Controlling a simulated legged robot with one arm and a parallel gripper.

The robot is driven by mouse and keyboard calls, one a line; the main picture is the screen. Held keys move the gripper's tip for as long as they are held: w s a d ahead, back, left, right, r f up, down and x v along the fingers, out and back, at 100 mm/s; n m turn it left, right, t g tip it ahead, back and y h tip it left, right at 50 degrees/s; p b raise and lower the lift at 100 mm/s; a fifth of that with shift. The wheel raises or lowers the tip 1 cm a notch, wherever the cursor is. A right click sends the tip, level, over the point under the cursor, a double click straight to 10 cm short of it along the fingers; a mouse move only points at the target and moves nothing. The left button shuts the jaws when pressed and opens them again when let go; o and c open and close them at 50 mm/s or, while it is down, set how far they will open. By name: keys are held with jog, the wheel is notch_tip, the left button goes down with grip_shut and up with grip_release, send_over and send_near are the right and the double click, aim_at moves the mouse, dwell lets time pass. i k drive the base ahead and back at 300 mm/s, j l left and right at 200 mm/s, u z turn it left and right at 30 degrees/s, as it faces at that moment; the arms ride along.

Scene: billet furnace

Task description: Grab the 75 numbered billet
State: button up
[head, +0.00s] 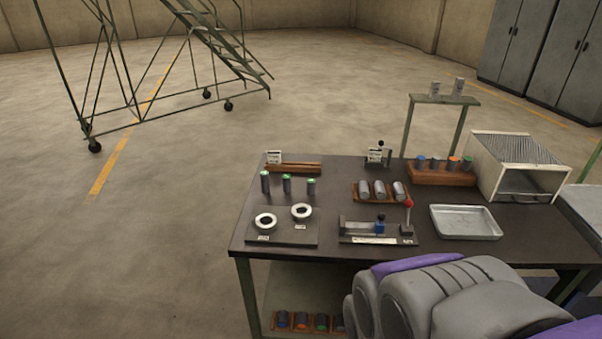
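Several cylinders stand or lie on the dark workbench (335,215), and no number 75 can be read on any of them. Three plain grey cylinders (381,190) lie in a wooden rack near the bench middle. A wooden block (441,177) at the back right holds several cylinders with coloured tops (454,163). More cylinders with coloured ends (302,321) sit on the lower shelf, partly hidden by my body. My gripper is not in view; only grey and purple parts of me show at the lower right.
A fixture with a red-knobbed lever (408,206) stands at front middle, beside an empty metal tray (465,222). A ribbed metal box (515,167) stands at the right. Floor left of the bench is clear; a wheeled staircase (190,60) stands behind.

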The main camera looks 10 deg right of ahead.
aim_at(287, 186)
jog(key=i+l+u, duration=0.2)
jog(key=i+u, duration=0.15)
jog(key=i+l+u, duration=0.25)
jog(key=u, duration=0.15)
jog(key=i+l+u, duration=0.35)
jog(key=k+l, duration=0.05)
